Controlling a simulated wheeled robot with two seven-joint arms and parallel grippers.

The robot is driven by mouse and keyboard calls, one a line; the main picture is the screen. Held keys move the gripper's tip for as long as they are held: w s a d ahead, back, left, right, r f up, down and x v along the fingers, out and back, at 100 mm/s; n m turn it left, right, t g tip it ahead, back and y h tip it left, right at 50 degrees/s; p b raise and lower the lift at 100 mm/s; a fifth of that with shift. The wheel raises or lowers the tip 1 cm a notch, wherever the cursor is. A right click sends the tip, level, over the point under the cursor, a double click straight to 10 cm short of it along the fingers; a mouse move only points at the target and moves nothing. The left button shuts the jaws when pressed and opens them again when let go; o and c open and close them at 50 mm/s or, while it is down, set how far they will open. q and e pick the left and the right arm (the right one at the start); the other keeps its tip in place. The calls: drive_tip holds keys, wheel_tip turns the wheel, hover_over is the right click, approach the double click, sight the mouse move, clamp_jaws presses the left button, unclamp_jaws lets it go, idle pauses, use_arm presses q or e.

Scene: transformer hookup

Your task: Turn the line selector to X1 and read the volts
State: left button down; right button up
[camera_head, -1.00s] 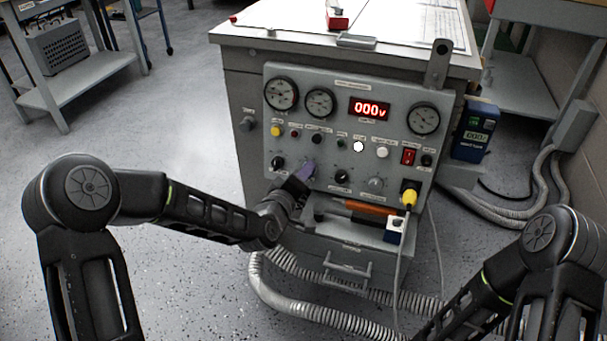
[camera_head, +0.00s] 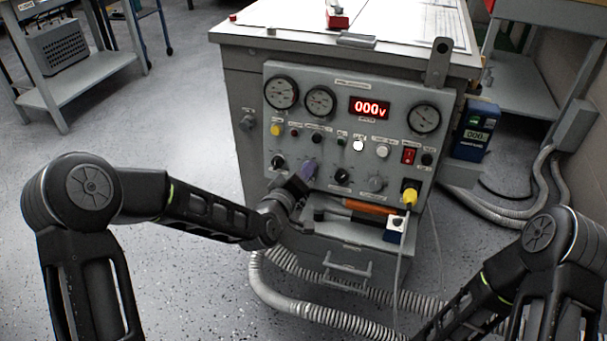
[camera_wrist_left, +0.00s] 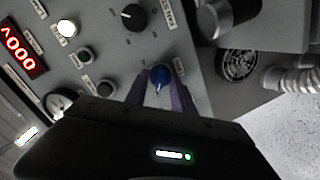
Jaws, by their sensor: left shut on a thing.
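The grey panel (camera_head: 345,88) stands on the cabinet front. Its red display (camera_head: 370,108) reads 000v; it also shows in the left wrist view (camera_wrist_left: 20,52). My left gripper (camera_head: 307,171) is at the panel's lower row, with its purple fingers against the panel. In the left wrist view the fingers are shut on a blue knob (camera_wrist_left: 160,75) with a pale pointer mark. In the head view the gripper hides that knob. I cannot read the position labels around it. My right arm comes in at the lower right, but its gripper is out of view.
Black knobs (camera_head: 342,175) and (camera_head: 278,162) flank my gripper. A blue hand meter (camera_head: 474,132) hangs at the cabinet's right side. An orange-handled tool (camera_head: 370,206) lies on the shelf below. A yellow plug (camera_head: 410,197) has a hanging cable. Ribbed hoses lie on the floor.

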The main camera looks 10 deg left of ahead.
use_arm(q)
drive_tip(key=shift+d+m+b, duration=0.15)
drive_tip(key=shift+m+b, duration=0.7)
drive_tip(key=shift+m, duration=2.35)
drive_tip(key=c, duration=1.1)
unclamp_jaws()
drive_tip(key=shift+r, duration=0.1)
drive_tip(key=p+v, duration=0.1)
drive_tip(key=v, duration=0.6)
drive_tip(key=shift+s+r+p, duration=0.1)
drive_tip(key=shift+s+p, duration=0.3)
